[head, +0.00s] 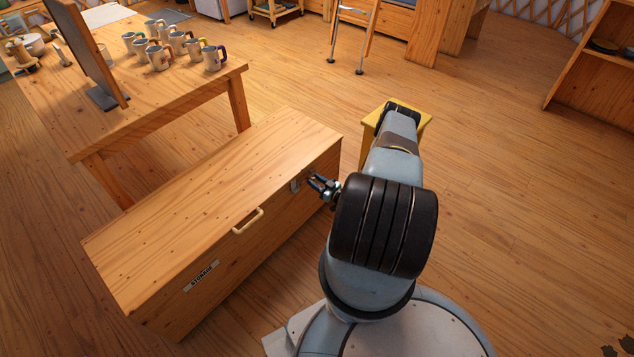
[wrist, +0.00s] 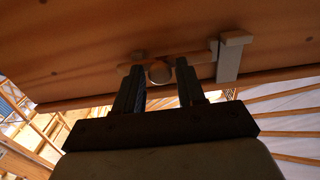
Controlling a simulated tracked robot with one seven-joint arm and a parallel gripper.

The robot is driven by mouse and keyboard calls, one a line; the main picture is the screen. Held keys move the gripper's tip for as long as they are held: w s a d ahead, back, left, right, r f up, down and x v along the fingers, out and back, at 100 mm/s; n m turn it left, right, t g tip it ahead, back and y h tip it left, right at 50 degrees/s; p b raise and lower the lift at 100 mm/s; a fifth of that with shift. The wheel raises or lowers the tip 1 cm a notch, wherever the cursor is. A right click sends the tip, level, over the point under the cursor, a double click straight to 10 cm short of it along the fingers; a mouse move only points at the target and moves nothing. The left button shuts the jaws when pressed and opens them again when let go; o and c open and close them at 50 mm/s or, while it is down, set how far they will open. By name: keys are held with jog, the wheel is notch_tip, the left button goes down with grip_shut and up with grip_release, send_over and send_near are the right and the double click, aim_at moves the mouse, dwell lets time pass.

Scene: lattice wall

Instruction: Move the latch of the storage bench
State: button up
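The storage bench (head: 190,210) is a long wooden chest with a closed lid, a pale handle (head: 247,221) and a "STORAGE" label on its front. Its latch (head: 296,185) is on the front face near the right end, partly hidden by my gripper (head: 318,183). In the wrist view the latch shows as a bar with a round knob (wrist: 159,73) and a pale bracket (wrist: 231,58) to the right. My gripper (wrist: 159,76) is open, with one finger on each side of the knob. I cannot tell whether either finger touches it.
A wooden table (head: 110,95) with several mugs (head: 160,57) and a monitor (head: 88,50) stands behind the bench. A yellow stool (head: 424,121) stands beyond my arm. The floor to the right is mostly clear, up to a wooden shelf (head: 590,75).

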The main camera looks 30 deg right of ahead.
grip_shut()
jog(key=shift+s, duration=0.1)
dwell(0.3)
